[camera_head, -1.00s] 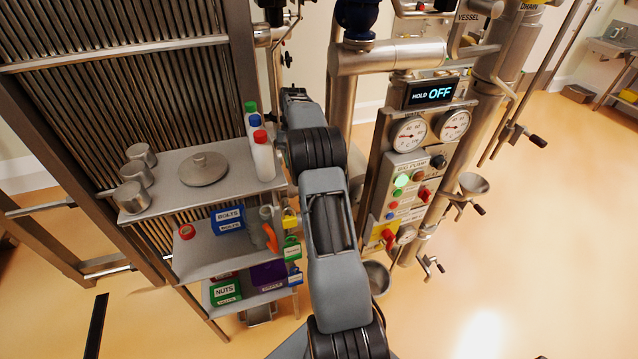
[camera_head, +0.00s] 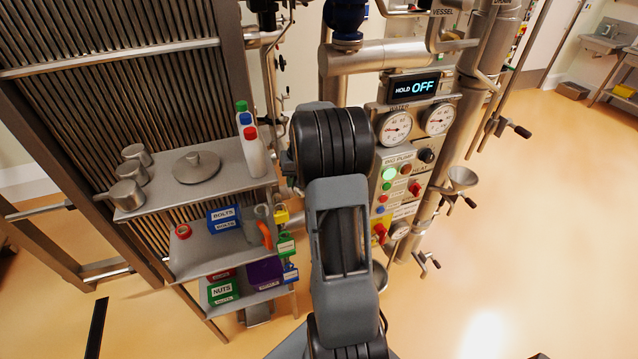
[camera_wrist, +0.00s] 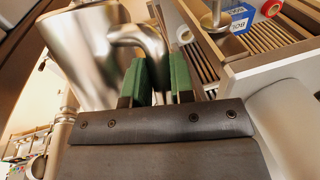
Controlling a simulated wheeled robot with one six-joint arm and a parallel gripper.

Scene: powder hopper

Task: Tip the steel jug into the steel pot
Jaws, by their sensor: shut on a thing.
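The steel jug (camera_wrist: 88,45) fills the upper left of the wrist view, close to my gripper. Its curved handle (camera_wrist: 138,38) bends down to my gripper (camera_wrist: 160,82), whose green-padded fingers are shut on it. The jug's inside is not visible. In the head view my arm hides the gripper and jug. A round steel vessel (camera_head: 380,279) shows partly behind my arm, low by the panel; I cannot tell whether it is the steel pot.
A shelf unit (camera_head: 215,187) on the left carries steel cups (camera_head: 131,172), a lid (camera_head: 197,166), bottles (camera_head: 252,150) and bins (camera_head: 224,217). A control panel (camera_head: 397,170) and a funnel (camera_head: 462,178) stand right of my arm. The floor at right is clear.

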